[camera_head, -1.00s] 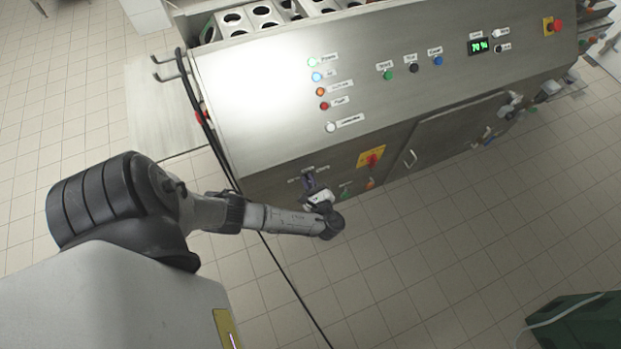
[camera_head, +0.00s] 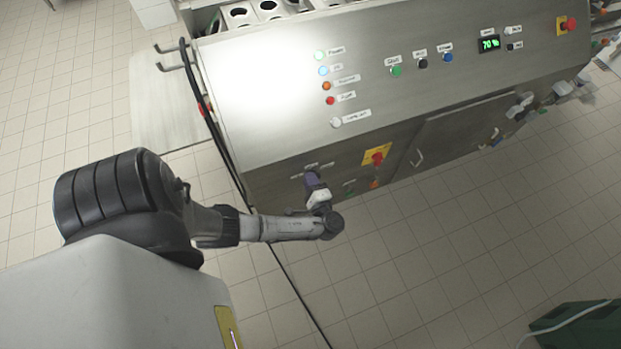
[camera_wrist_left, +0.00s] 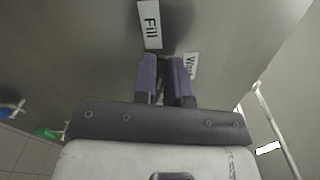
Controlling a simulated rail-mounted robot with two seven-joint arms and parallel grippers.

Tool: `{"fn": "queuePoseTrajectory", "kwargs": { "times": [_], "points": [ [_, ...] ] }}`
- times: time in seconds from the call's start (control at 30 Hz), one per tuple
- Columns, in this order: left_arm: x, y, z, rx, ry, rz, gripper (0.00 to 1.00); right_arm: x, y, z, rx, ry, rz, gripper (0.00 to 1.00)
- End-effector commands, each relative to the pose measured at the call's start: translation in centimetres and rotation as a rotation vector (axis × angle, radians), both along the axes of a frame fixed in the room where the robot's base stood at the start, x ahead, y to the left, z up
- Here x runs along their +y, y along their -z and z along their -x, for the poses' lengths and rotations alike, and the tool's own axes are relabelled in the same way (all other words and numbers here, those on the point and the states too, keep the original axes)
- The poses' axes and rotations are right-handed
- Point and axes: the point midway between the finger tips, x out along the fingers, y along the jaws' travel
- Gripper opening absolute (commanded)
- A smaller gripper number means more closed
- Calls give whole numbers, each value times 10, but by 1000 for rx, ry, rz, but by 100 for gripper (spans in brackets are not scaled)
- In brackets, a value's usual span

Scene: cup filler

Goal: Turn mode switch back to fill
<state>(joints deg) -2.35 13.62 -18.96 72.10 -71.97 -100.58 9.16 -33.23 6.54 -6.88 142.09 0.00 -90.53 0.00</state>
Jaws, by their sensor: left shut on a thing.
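The mode switch is on the machine's lower front panel, at the "Fill" label (camera_wrist_left: 150,24) and the partly covered "Wash" label (camera_wrist_left: 190,66). My left gripper (camera_head: 312,180) reaches the panel there, its purple fingers against the front. In the left wrist view the fingertips (camera_wrist_left: 167,72) are close together just below the two labels, shut on the switch. The switch itself is almost wholly hidden between the fingers, so its exact angle cannot be told. My right gripper is not in view.
A red emergency knob on a yellow plate (camera_head: 376,156) sits just right of the gripper. A green button (camera_wrist_left: 47,133) is near it. A black cable (camera_head: 222,150) hangs at the machine's left edge.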

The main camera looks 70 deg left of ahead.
Motion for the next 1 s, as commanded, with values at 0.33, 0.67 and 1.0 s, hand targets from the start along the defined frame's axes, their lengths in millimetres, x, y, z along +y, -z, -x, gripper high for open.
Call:
{"fn": "queuePoseTrajectory", "kwargs": {
  "times": [0.33,0.67,1.0],
  "points": [
    [0,5,1,-203,-2,11,0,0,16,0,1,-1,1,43],
    [0,5,1,-277,0,14,0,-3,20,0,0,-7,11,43],
    [0,5,1,-286,0,14,0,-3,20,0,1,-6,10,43]
  ]
}}
